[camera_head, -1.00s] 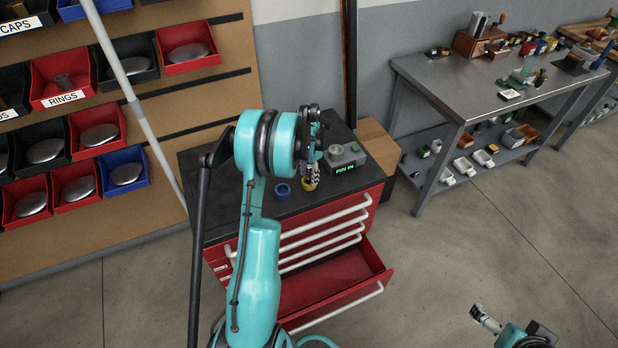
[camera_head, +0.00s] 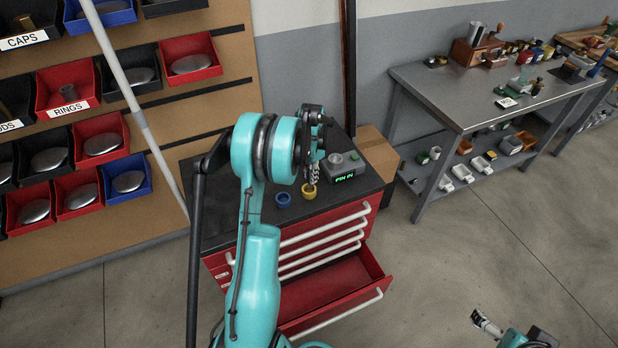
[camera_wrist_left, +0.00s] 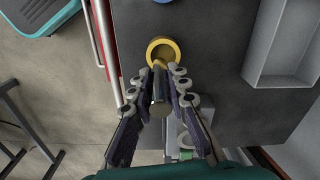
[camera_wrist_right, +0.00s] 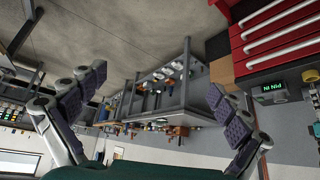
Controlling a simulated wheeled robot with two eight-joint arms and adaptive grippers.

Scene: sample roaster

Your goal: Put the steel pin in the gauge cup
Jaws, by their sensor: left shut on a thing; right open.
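My left gripper (camera_head: 313,174) is over the dark top of the red cabinet, beside the yellow ring and near the gauge. In the left wrist view its fingers (camera_wrist_left: 160,78) are shut on a slim metal cylinder, the steel pin (camera_wrist_left: 159,92), partly hidden between them. The yellow ring (camera_wrist_left: 163,43) lies just beyond the fingertips; I cannot tell the height gap. The grey gauge (camera_head: 345,168) has a green display that seems to read "PIN IN", and a small round grey cup (camera_head: 336,158) on top. My right gripper (camera_wrist_right: 158,83) is open and empty, away from the cabinet.
A blue ring (camera_head: 283,199) lies left of the yellow ring (camera_head: 309,193). The cabinet's lower red drawer (camera_head: 335,290) stands open. A rack of bins (camera_head: 100,140) is at the left and a steel bench (camera_head: 450,95) at the right.

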